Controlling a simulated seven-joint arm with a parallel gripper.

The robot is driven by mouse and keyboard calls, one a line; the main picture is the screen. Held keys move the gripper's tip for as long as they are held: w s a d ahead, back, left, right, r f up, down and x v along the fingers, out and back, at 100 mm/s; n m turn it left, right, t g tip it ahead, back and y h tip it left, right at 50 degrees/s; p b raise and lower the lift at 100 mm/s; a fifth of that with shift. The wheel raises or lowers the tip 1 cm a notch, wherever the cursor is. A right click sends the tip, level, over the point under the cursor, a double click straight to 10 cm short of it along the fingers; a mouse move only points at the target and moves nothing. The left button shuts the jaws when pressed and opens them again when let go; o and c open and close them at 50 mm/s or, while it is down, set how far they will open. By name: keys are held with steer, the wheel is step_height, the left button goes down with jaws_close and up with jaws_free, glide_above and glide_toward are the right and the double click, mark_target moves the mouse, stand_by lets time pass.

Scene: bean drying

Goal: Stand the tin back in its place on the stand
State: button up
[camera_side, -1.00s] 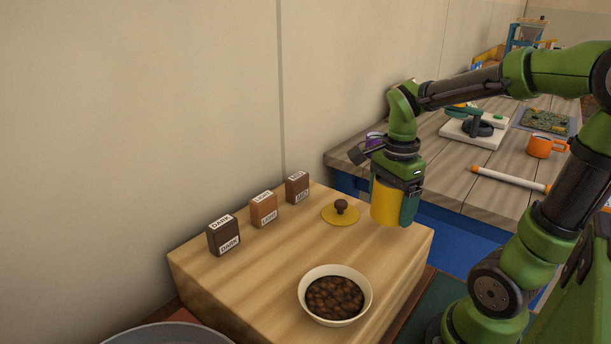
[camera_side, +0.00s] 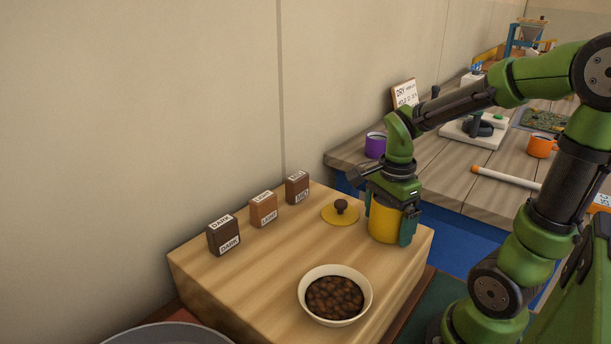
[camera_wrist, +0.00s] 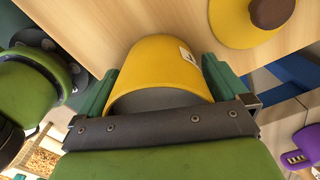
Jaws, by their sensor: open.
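The yellow tin (camera_side: 383,226) stands upright on the near right corner area of the wooden stand (camera_side: 262,293). In the wrist view the tin (camera_wrist: 160,62) shows its open rim towards my gripper, with a small white label on its side. My gripper (camera_side: 388,229) is above the tin, with one finger on each side of it. The fingers are open, and in the wrist view a gap shows beside the tin. The yellow lid (camera_side: 338,216) with a dark knob lies on the stand just left of the tin.
A white bowl of dark beans (camera_side: 336,296) sits at the front of the stand. Dark (camera_side: 223,236), light (camera_side: 263,209) and medium (camera_side: 297,188) labelled blocks line its back edge. A purple mug (camera_side: 375,145) and an orange mug (camera_side: 541,146) stand on the table behind.

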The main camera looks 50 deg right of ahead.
step_height(320, 180, up, 12)
steer(key=a+f+n+t+y, duration=0.2)
steer(key=a+n+t, duration=0.5)
steer(key=n, duration=1.1)
steer(key=a, duration=0.4)
steer(key=shift+w+a, duration=0.25)
steer(key=shift+a, duration=0.05)
